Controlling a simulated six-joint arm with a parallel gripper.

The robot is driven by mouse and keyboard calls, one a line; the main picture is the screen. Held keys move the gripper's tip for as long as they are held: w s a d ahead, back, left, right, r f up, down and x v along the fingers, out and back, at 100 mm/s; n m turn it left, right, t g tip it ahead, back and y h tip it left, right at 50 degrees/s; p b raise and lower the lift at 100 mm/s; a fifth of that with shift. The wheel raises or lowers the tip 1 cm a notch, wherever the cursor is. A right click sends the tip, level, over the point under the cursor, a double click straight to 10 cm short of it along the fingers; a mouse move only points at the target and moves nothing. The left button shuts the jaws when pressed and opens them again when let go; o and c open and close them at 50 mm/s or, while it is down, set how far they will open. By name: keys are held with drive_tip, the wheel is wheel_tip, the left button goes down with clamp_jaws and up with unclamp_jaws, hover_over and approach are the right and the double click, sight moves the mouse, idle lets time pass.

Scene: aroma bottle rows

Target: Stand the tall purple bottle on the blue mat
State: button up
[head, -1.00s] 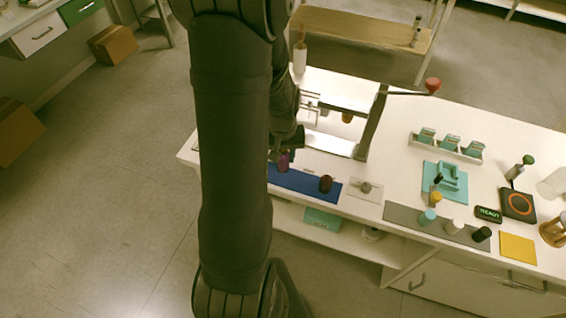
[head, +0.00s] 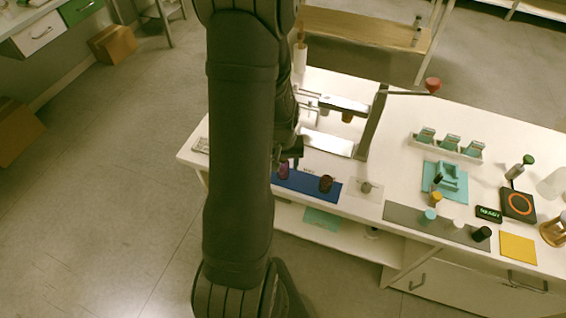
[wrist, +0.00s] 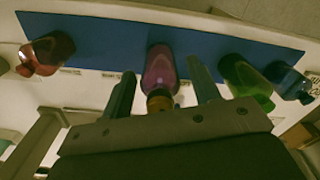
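The purple bottle (head: 284,170) stands upright on the blue mat (head: 305,184), near the mat's left end as far as my arm lets me see. In the wrist view the purple bottle (wrist: 160,68) has its orange-brown cap toward me and its base against the blue mat (wrist: 110,35). My gripper (wrist: 161,72) has one finger on each side of the bottle, with a visible gap on both sides. In the head view my gripper (head: 291,156) is just above and behind the bottle, partly hidden by my arm.
A dark red bottle (head: 326,184) stands on the mat to the right; it also shows in the wrist view (wrist: 47,53). Green (wrist: 246,82) and blue (wrist: 289,82) bottles stand on the other side. A metal stand (head: 372,125) rises behind the mat.

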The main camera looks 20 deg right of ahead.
wheel_tip(320, 180, up, 12)
drive_tip(key=shift+r, duration=0.2)
idle(0.6)
wheel_tip(320, 180, down, 12)
drive_tip(key=shift+f, duration=0.1)
drive_tip(key=shift+r, duration=1)
